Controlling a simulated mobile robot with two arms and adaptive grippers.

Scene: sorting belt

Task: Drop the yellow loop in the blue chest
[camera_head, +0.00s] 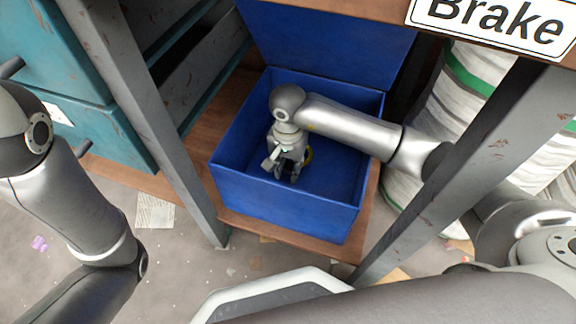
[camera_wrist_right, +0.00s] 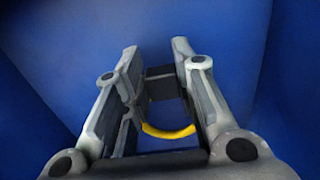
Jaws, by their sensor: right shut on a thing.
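The blue chest (camera_head: 285,203) stands open on a brown wooden board, with its lid raised at the back. My right gripper (camera_head: 286,177) points down inside the chest, between its walls. The rest of the loop is hidden by the gripper. My left gripper is out of view; only part of its arm shows.
Grey metal posts (camera_head: 150,110) stand to the left and right of the chest. A teal cabinet (camera_head: 70,60) is at the far left. White round stacks with a green band (camera_head: 465,75) stand at the right. A "Brake" sign (camera_head: 495,22) hangs above.

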